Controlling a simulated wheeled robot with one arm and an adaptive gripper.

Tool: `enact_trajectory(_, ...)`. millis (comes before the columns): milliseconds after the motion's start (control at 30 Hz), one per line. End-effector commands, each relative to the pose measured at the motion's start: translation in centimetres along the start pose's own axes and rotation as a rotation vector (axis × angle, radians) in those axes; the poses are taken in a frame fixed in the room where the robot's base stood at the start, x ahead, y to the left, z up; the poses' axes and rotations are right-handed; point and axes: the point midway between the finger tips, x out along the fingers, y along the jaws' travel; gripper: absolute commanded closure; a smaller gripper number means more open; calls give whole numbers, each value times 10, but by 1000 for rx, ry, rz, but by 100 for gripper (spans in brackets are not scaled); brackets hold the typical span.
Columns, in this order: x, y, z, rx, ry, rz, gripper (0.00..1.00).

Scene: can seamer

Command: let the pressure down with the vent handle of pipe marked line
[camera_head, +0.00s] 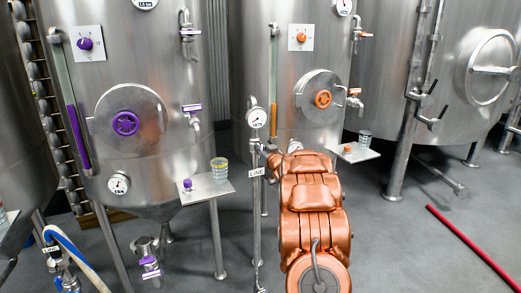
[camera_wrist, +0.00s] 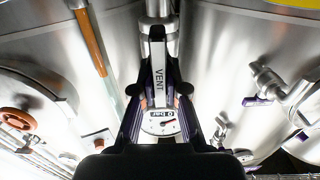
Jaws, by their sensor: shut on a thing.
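The pipe marked LINE (camera_head: 257,172) stands upright between two steel tanks, with a round gauge (camera_head: 257,117) at its top. In the wrist view the vent handle (camera_wrist: 158,65) is a pale lever lettered VENT, below a steel fitting. My gripper (camera_wrist: 158,95) has its dark fingers on both sides of this handle and is shut on it. The gauge (camera_wrist: 160,123) shows just below the handle, between the fingers; its label seems to read 0 bar. In the head view my orange arm hides most of my gripper and the handle.
Tanks with purple (camera_head: 125,123) and orange (camera_head: 322,98) fittings stand close on either side. Small shelves (camera_head: 205,188) with cups jut out near the pipe. A red bar (camera_head: 470,245) lies on the floor at right. Open floor lies between.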

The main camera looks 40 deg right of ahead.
Motion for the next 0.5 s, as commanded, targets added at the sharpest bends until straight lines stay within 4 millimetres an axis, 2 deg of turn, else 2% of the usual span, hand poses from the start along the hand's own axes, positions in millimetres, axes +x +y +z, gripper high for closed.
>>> enact_trajectory(500, 0, 1, -3, 45, -2, 1, 100)
